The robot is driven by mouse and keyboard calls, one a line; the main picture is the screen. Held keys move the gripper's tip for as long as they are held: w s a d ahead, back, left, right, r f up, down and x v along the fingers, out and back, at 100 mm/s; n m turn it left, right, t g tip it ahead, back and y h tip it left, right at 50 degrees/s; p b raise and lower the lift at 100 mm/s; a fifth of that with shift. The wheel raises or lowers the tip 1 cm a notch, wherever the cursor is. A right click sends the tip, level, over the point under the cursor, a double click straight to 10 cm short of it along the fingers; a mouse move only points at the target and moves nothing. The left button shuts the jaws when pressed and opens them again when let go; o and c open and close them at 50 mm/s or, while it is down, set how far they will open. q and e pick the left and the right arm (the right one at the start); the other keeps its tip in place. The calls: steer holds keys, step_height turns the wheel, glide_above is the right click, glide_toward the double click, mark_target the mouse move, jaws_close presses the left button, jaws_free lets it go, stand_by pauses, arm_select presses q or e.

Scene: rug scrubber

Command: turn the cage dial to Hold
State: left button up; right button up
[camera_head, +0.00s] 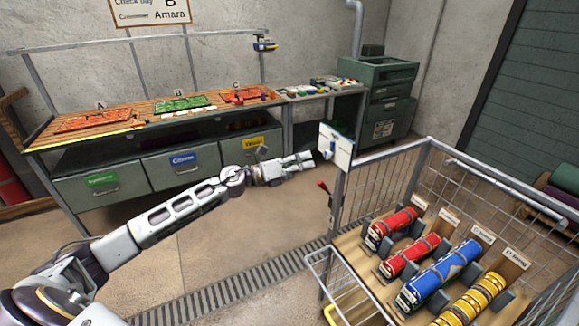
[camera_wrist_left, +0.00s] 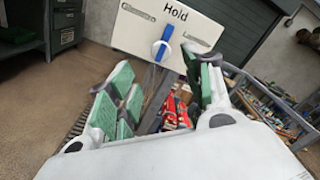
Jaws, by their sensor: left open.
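The cage dial's white panel (camera_head: 342,154) is fixed to the cage's near corner post. In the left wrist view the panel (camera_wrist_left: 135,32) reads "Hold" at the top, with smaller unreadable labels at left and right. Its blue knob (camera_wrist_left: 167,35) with a white part stands nearly upright, its top leaning slightly right. My left gripper (camera_head: 312,158) is open and empty, just left of the panel in the head view. In the left wrist view its green-padded fingers (camera_wrist_left: 165,92) are spread below the knob, apart from it. My right gripper is not in view.
The wire cage cart (camera_head: 430,142) holds several rolled rugs, including a blue one (camera_head: 440,275). A red-handled lever (camera_head: 323,187) sits below the panel. A workbench (camera_head: 75,149) with drawers stands behind my left arm. Floor between bench and cart is clear, with a drain grate (camera_head: 235,290).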

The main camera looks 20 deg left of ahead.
arm_select(q)
steer(key=shift+v, duration=1.95)
